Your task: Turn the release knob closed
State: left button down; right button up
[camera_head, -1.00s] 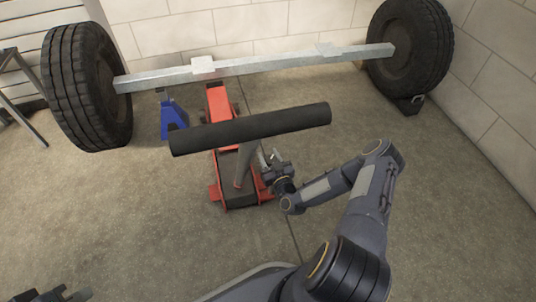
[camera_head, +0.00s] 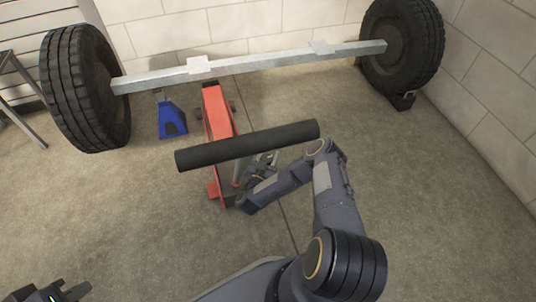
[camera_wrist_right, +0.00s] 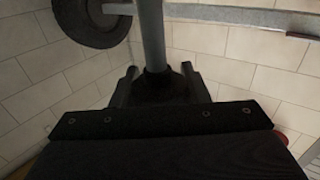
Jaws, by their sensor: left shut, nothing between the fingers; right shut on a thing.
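The red floor jack (camera_head: 217,105) stands under the axle, its near end partly hidden by its black padded bar (camera_head: 250,145) and my right arm. My right gripper (camera_head: 262,165) is just below that bar, beside the grey handle shaft. In the right wrist view, its fingers are shut on a dark piece at the shaft's end, which I take as the release knob (camera_wrist_right: 160,88). The grey shaft (camera_wrist_right: 151,35) runs away from it. The knob's turn cannot be read. My left gripper (camera_head: 62,293) is shut and empty at the lower left, away from the jack.
A metal axle beam (camera_head: 255,64) joins a left wheel (camera_head: 85,90) and a right wheel (camera_head: 402,40). A blue stand (camera_head: 171,118) is left of the jack. A black chock (camera_head: 403,101) touches the right wheel. The floor in front is clear.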

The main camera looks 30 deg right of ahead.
jog(key=shift+d+g, duration=0.1)
jog(key=shift+g, duration=0.2)
jog(key=o, duration=1)
